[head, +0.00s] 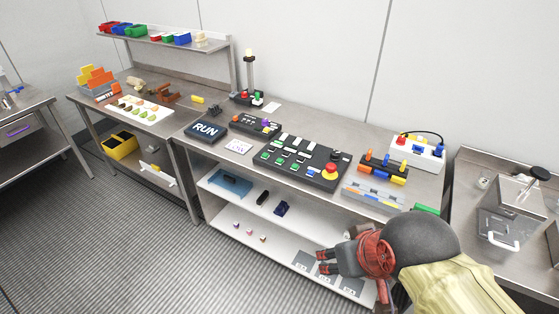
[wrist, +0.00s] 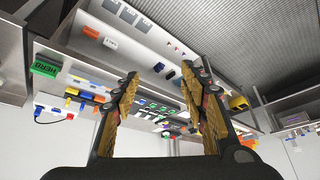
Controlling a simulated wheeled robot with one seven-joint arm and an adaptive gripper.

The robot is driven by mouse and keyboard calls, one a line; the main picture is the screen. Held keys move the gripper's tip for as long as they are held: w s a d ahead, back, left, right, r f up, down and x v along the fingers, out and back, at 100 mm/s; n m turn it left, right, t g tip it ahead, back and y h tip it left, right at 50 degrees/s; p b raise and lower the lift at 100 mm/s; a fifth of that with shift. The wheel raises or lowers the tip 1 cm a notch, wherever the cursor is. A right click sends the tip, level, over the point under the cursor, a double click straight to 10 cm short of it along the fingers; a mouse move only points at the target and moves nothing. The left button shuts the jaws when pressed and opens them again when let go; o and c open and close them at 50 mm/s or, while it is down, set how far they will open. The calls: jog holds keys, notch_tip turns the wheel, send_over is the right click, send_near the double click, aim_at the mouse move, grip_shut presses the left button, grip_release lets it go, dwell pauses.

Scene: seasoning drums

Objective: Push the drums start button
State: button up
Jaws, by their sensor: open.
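A dark control panel (head: 293,171) with green, white and blue buttons and a red mushroom knob on yellow (head: 330,170) lies on the middle of the bench. Its labels are too small to read, so I cannot tell which button is the drums start. My gripper (head: 322,261) is in front of the bench, lower than the panel and to its right, touching nothing that I can see. In the wrist view, my gripper (wrist: 160,78) shows two fingers spread apart with nothing between them. That view is upside down, with the panel's green buttons (wrist: 157,106) partly behind the fingers.
The steel bench (head: 268,112) also carries a RUN sign (head: 205,130), a smaller button box (head: 255,124), a colored switch block (head: 382,166) and a white box (head: 417,151). A lower shelf (head: 279,244) holds small items. A sink counter (head: 470,170) stands at right. The grey floor at left is free.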

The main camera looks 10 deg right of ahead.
jog(key=c, duration=1)
grip_shut()
dwell(0.7)
